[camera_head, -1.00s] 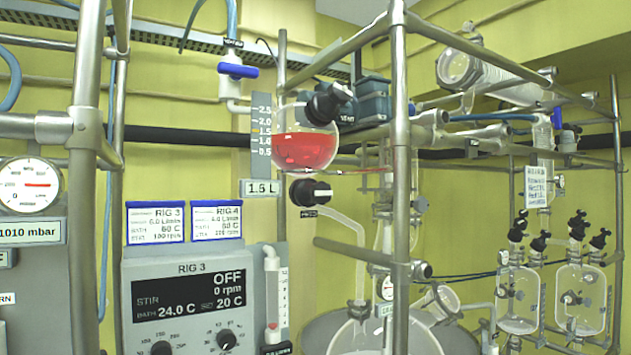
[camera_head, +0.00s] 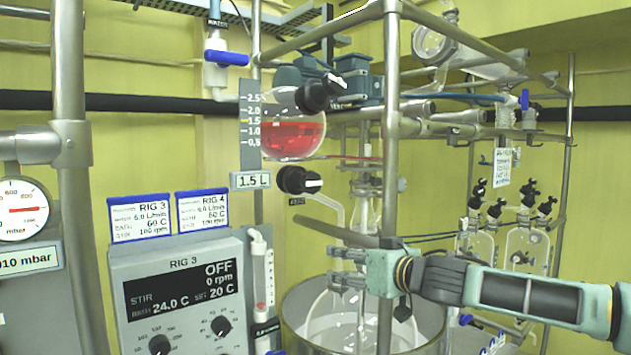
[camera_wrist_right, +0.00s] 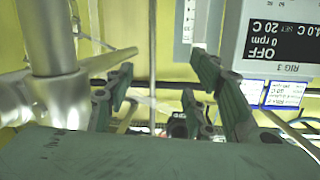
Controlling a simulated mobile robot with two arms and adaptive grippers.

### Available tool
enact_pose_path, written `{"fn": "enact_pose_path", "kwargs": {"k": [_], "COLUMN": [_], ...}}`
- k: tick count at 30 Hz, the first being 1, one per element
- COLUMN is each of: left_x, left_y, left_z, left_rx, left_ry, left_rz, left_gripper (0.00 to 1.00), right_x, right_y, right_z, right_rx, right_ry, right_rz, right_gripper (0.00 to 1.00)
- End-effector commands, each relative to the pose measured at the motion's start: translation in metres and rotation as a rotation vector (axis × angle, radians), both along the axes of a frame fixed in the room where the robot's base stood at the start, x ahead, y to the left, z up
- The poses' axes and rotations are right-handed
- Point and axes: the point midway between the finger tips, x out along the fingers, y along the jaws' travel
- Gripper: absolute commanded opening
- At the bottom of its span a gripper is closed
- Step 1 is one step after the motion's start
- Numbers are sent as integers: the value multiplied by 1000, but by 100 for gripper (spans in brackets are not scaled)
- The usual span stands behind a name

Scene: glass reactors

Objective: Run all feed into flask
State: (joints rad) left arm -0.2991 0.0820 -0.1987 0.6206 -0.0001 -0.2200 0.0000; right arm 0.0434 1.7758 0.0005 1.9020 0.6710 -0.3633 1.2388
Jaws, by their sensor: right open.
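The round glass feed vessel (camera_head: 292,138) holds red liquid, beside a volume scale and a "1.5 L" label (camera_head: 251,180). A black valve knob (camera_head: 318,93) marked VENT sits on its upper right. A clear tube runs from there down to the glass flask (camera_head: 335,315) in the metal bath, partly hidden by the frame. My right gripper (camera_head: 338,269) is open and empty, below the feed knob and over the bath; its fingers (camera_wrist_right: 165,100) show in the wrist view. My left gripper is not in view.
Upright metal posts (camera_head: 389,130) and a slanted bar (camera_head: 340,231) stand close to my right arm. The RIG 3 control box (camera_head: 178,285) reads stir OFF. A blue-handled water valve (camera_head: 226,58) is at upper left. Glass vessels (camera_head: 527,246) stand at right.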

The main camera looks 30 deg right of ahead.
Motion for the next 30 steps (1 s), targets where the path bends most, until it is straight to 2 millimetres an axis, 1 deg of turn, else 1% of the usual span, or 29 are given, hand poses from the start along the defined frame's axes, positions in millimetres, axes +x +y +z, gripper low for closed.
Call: {"fn": "enact_pose_path", "kwargs": {"k": [1, 2, 3, 6, 9, 12, 17, 30], "left_x": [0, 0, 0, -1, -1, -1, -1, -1], "left_y": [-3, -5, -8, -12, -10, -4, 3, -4], "left_z": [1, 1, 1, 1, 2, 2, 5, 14], "left_rx": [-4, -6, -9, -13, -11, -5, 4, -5], "left_ry": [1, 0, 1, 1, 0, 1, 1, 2], "left_rz": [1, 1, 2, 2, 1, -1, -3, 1], "left_gripper": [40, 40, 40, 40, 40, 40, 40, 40], "right_x": [0, -1, -3, -9, -12, -12, -2, 45], "right_y": [3, 6, 10, 21, 28, 30, 31, 34], "right_z": [44, 65, 89, 135, 159, 167, 167, 166], "right_rx": [0, 11, 22, 47, 61, 67, 70, 66], "right_ry": [-48, -71, -97, -147, -173, -180, -178, -178], "right_rz": [12, 20, 32, 57, 72, 77, 78, 76], "right_gripper": [50, 50, 50, 50, 50, 50, 50, 50]}}
